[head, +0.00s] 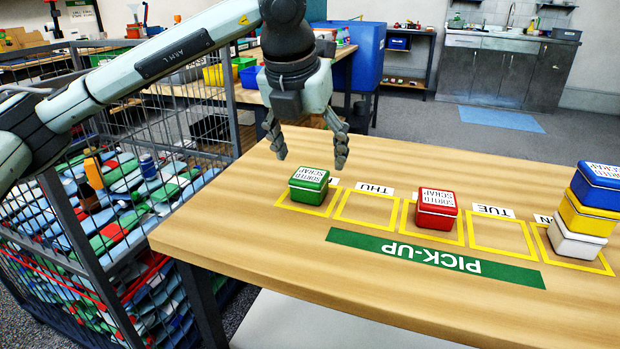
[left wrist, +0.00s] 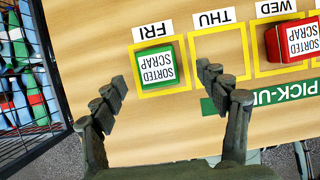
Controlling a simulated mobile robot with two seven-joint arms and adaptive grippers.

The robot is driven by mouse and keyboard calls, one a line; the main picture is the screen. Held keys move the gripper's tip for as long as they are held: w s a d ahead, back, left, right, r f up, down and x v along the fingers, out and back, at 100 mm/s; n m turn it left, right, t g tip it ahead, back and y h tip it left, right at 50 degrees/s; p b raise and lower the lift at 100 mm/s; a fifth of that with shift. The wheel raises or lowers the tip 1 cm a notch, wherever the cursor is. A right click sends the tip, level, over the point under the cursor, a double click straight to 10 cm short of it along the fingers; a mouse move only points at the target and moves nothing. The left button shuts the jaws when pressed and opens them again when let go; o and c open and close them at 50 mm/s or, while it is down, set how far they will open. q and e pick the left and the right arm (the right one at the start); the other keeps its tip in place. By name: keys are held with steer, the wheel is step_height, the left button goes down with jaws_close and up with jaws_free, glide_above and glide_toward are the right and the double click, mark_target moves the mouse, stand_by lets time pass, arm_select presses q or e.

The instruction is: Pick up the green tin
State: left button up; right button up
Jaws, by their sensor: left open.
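The green tin (head: 309,186) stands upright in the leftmost yellow square on the wooden table, with a white "SORTED SCRAP" label on its lid. In the left wrist view the green tin (left wrist: 156,66) lies in the square marked FRI, beyond and between my fingertips. My left gripper (head: 310,160) is open and empty, pointing down above the table near the green tin. In the left wrist view its two fingers (left wrist: 162,85) are spread apart, and neither shows contact with the tin. My right gripper is not in view.
A red tin (head: 436,210) stands two squares to the right. A blue tin (head: 598,185), a yellow tin (head: 588,214) and a white tin (head: 575,241) are stacked at the right. The THU and TUE squares are empty. A wire cage (head: 110,225) of scrap stands left of the table.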

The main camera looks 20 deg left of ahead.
mark_target(309, 175)
arm_select(q)
steer(key=shift+w+f, duration=0.1)
steer(key=shift+f, duration=0.45)
steer(key=x, duration=0.3)
steer(key=p+x, duration=0.1)
steer(key=x, duration=0.1)
steer(key=shift+a+f, duration=0.15)
steer(key=shift+a, duration=0.2)
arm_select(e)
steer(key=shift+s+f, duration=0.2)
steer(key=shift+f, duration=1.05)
arm_select(q)
steer(key=shift+c, duration=0.5)
steer(key=c, duration=1.2)
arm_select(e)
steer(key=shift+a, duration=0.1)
